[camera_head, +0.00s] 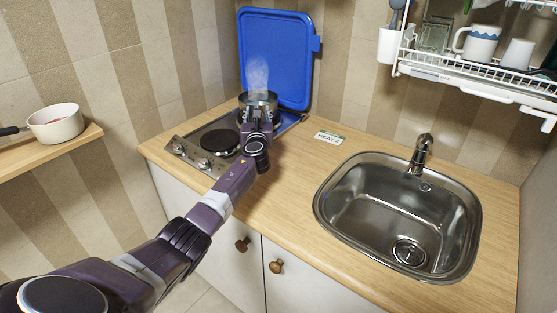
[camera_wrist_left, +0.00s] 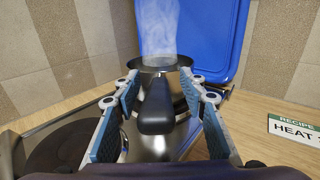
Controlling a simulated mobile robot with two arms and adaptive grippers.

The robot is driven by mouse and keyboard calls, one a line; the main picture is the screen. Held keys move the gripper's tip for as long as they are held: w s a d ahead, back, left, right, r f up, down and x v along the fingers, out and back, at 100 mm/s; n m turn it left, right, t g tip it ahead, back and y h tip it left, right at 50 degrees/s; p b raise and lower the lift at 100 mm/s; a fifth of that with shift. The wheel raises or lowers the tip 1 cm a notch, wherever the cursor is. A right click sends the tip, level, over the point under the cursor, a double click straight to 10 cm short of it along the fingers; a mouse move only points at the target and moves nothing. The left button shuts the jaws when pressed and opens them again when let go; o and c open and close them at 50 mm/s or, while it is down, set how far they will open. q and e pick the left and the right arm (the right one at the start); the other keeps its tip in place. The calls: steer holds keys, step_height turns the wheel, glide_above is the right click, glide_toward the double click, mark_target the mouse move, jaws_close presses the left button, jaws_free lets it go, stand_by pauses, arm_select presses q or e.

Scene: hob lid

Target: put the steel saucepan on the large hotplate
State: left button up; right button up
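The steel saucepan (camera_head: 259,99) stands at the back right of the hob, with steam rising from it. Its black handle (camera_wrist_left: 156,108) points towards my left wrist camera. My left gripper (camera_head: 257,126) is at the handle. In the left wrist view its two fingers (camera_wrist_left: 159,86) are open, one on each side of the handle, with a gap on both sides. A bare dark hotplate (camera_head: 219,140) lies on the hob left of my gripper, partly showing in the left wrist view (camera_wrist_left: 66,150). The surface under the saucepan is hidden. My right gripper is not in view.
The blue hob lid (camera_head: 275,52) stands raised behind the saucepan. Hob knobs (camera_head: 203,162) are at the front. A recipe card (camera_head: 329,137) and the sink (camera_head: 400,215) are to the right. A white pan (camera_head: 55,124) sits on the left shelf. A dish rack (camera_head: 480,72) hangs upper right.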

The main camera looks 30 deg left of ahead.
arm_select(q)
steer(key=v, duration=0.9)
steer(key=shift+s, duration=0.15)
steer(key=shift+r, duration=0.1)
